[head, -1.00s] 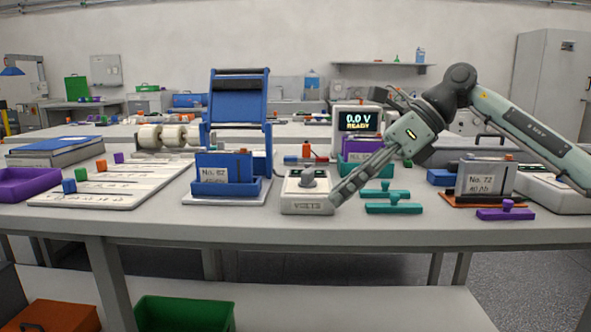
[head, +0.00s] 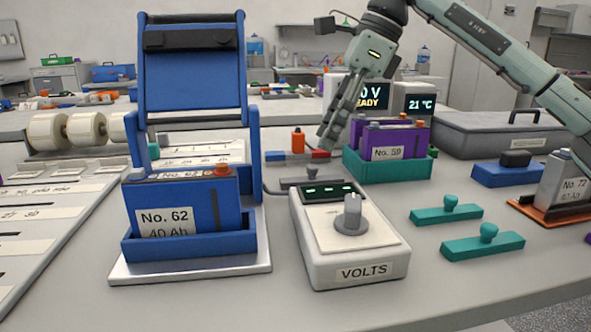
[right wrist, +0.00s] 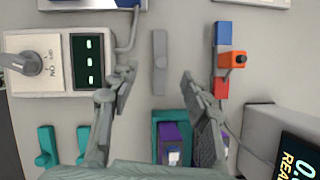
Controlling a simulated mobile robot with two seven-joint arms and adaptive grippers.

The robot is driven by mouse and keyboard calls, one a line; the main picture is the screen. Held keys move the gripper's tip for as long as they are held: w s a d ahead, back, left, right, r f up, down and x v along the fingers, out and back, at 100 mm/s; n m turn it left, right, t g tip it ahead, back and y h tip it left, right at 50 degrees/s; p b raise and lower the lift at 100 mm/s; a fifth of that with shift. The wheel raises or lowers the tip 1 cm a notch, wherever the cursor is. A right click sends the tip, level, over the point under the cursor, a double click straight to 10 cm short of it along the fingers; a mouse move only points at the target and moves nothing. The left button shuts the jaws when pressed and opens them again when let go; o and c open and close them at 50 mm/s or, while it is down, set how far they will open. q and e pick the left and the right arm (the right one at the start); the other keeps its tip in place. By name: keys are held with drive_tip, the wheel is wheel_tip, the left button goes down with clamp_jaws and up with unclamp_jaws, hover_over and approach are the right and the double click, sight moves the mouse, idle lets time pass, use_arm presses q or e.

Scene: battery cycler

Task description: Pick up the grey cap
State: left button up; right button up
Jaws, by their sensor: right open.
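The grey cap (right wrist: 160,62), a slim bar with a small knob, lies on the bench in the right wrist view. In the head view the grey cap (head: 312,180) lies just behind the VOLTS meter, partly hidden by it. My right gripper (head: 331,138) reaches in from the right with its fingers pointing down, above the bench behind the meter. In the right wrist view my right gripper (right wrist: 157,84) is open and empty. The cap lies beyond the fingertips, between them in the picture, and looks untouched. My left gripper is not in view.
The VOLTS meter (head: 349,236) stands in front of the cap. A blue and red bar with an orange knob (head: 298,142) lies behind it. A teal tray (head: 390,168) holding purple battery No. 59 is to its right. Blue battery No. 62 (head: 186,205) sits left. Teal caps (head: 482,244) lie right.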

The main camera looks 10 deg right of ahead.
sight(312, 167)
drive_tip(key=shift+a+f, duration=0.2)
drive_tip(key=shift+f, duration=0.25)
drive_tip(key=x, duration=0.6)
drive_tip(key=shift+f, duration=0.35)
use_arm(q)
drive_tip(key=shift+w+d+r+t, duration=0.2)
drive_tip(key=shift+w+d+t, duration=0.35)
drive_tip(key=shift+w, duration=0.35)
use_arm(e)
drive_tip(key=shift+c, duration=0.6)
clamp_jaws()
drive_tip(key=shift+r, duration=0.1)
